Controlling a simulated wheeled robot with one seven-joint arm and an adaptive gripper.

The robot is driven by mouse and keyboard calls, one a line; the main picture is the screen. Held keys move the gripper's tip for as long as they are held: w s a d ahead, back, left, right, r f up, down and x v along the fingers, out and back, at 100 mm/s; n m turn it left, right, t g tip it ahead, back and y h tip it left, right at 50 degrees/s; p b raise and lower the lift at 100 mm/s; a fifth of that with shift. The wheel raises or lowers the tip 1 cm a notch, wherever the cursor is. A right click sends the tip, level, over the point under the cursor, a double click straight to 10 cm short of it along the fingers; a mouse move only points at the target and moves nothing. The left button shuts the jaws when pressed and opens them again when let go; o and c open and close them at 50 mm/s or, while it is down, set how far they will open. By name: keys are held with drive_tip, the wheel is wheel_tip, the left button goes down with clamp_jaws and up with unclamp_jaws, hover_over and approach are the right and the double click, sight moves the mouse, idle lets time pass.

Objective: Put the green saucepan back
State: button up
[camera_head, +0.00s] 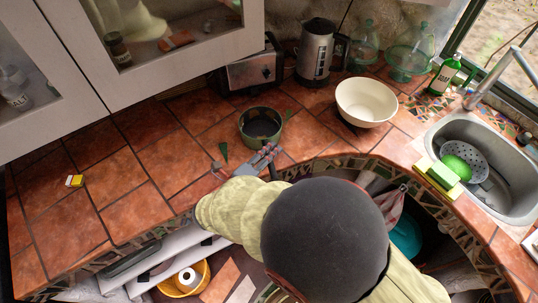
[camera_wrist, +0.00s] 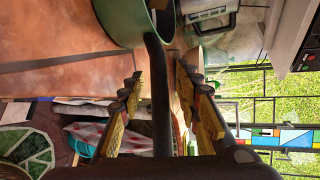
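The green saucepan (camera_head: 259,143) sits upright on the tiled counter, near its front edge. Its dark handle points toward me; in the head view my arm and gripper partly cover it. My gripper (camera_head: 266,156) is at the handle, just in front of the pan. In the wrist view, the saucepan (camera_wrist: 122,22) is at the top and its black handle (camera_wrist: 157,85) runs down between the two fingers of my gripper (camera_wrist: 158,76). The fingers stand apart, with gaps visible on both sides of the handle. The pan rests on the counter.
A toaster (camera_head: 252,72), a kettle (camera_head: 315,52) and a cream bowl (camera_head: 366,102) stand behind the pan. A sink (camera_head: 508,196) with sponges (camera_head: 440,176) is at the right. Open shelves lie below the edge.

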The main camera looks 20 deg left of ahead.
drive_tip(key=p+v, duration=0.3)
drive_tip(key=v, duration=0.9)
idle(0.3)
